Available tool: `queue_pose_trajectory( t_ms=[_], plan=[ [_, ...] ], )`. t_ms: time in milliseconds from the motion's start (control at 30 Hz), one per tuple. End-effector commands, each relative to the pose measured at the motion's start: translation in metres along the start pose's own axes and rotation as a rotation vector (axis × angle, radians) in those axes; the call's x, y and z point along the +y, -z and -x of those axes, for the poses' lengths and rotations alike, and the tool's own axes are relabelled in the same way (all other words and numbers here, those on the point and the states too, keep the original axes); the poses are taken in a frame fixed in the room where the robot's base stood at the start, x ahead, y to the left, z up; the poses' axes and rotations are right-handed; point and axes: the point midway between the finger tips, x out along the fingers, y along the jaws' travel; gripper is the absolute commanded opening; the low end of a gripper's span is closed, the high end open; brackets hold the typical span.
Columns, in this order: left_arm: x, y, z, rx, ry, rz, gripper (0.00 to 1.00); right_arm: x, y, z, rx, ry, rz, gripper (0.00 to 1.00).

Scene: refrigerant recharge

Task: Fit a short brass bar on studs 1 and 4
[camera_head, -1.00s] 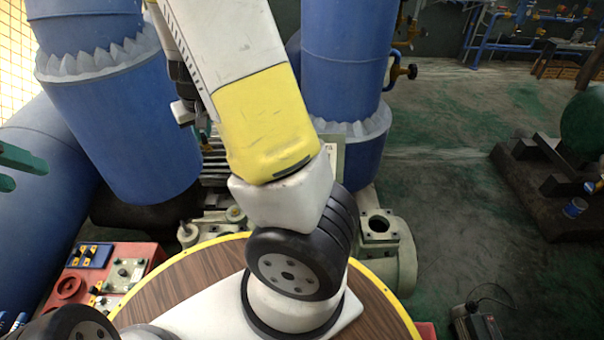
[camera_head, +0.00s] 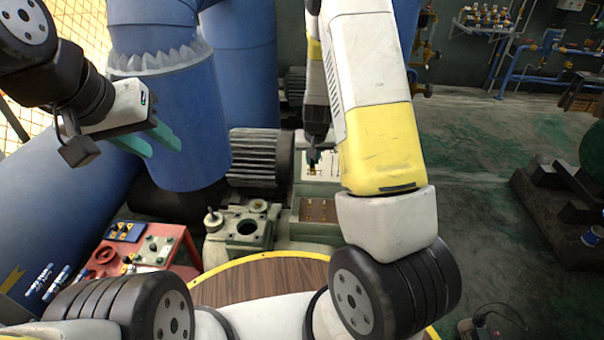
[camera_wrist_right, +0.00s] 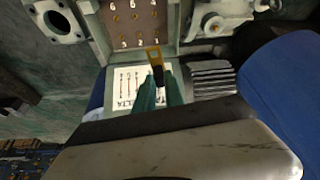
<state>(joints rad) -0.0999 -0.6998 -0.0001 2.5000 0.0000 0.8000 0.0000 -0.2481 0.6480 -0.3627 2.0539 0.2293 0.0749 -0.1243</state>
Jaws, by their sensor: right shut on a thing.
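My right gripper (camera_wrist_right: 158,82) has green fingers shut on a short brass bar (camera_wrist_right: 153,54), which sticks out past the fingertips. In the wrist view the bar is just short of the terminal board (camera_wrist_right: 116,22), a brown plate with brass studs and printed numbers. I cannot tell whether the bar touches anything. In the head view the terminal board (camera_head: 319,210) lies in the green motor box, below and beside my right wrist. My left gripper (camera_head: 150,142) is at upper left, its green fingers apart and empty, clear of the motor.
A diagram card (camera_wrist_right: 127,90) lies beside the board. A red tray (camera_head: 150,245) with parts stands at lower left. Blue pipes (camera_head: 175,130) rise behind, near my left gripper. A ribbed motor housing (camera_head: 254,157) is left of the box. A round wooden table (camera_head: 262,283) is in front.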

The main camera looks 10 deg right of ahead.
Motion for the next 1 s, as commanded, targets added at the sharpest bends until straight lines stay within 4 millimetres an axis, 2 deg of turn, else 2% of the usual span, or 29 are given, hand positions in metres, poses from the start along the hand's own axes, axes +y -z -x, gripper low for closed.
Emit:
queue_pose_trajectory(
  t_ms=[33,200,300,400,500,1000],
  plan=[
    [0.000,0.000,0.000,0.000,0.000,0.000,0.36,0.003,-0.002,-0.024,-0.008,-0.010,-0.013,0.00],
    [0.000,0.000,0.000,0.000,0.000,0.000,0.36,0.003,-0.011,-0.092,-0.009,-0.032,-0.061,0.00],
    [0.000,0.000,0.000,0.000,0.000,0.000,0.36,0.001,-0.020,-0.126,-0.008,-0.043,-0.084,0.00],
    [0.000,0.000,0.000,0.000,0.000,0.000,0.36,-0.001,-0.029,-0.151,-0.005,-0.052,-0.105,0.00],
    [0.000,0.000,0.000,0.000,0.000,0.000,0.36,-0.003,-0.035,-0.166,-0.004,-0.057,-0.120,0.00],
    [0.000,0.000,0.000,0.000,0.000,0.000,0.36,-0.004,-0.054,-0.210,-0.002,-0.061,-0.133,0.00]
  ],
)
